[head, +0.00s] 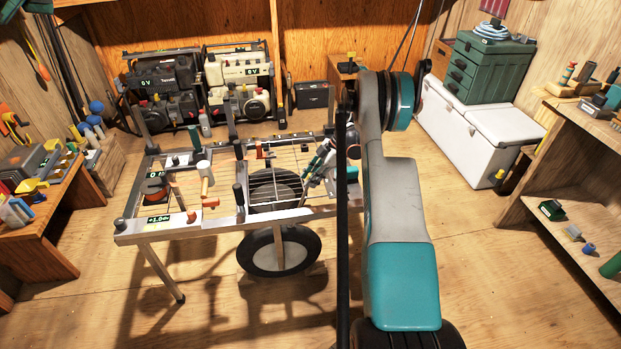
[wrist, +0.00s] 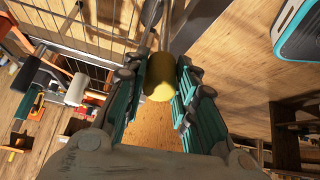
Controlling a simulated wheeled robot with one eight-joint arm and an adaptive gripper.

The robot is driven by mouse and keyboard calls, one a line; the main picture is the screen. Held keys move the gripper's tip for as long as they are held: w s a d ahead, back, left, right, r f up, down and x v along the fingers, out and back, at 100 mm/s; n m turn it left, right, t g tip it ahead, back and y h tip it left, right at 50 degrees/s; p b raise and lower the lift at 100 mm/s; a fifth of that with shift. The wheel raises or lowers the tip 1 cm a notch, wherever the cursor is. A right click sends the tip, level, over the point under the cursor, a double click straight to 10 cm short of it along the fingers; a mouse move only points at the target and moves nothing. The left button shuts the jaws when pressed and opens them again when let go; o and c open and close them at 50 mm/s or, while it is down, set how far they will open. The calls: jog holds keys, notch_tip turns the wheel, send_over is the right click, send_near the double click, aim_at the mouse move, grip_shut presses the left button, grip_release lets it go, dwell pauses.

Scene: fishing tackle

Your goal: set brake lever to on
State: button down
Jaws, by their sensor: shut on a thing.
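The brake lever shows in the wrist view as a yellow cylindrical grip (wrist: 160,78) on a thin grey rod, which runs up out of the picture. My gripper (wrist: 166,62) has its teal, ribbed fingers on both sides of this grip and is shut on it. In the head view my gripper (head: 322,168) is at the right end of the metal cart (head: 185,228), partly hidden by my own arm. The lever grip cannot be made out there, and no on or off marking is readable.
The cart carries several levers, knobs and wire racks, and stands over a black wheel (head: 280,250). A shelf unit (head: 560,180) is at right, a bench (head: 45,225) at left. The front floor is clear.

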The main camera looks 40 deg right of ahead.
jog(key=shift+s+d+f, duration=0.1)
jog(key=c, duration=1.3)
grip_release()
jog(key=shift+d, duration=0.1)
jog(key=v, duration=1.2)
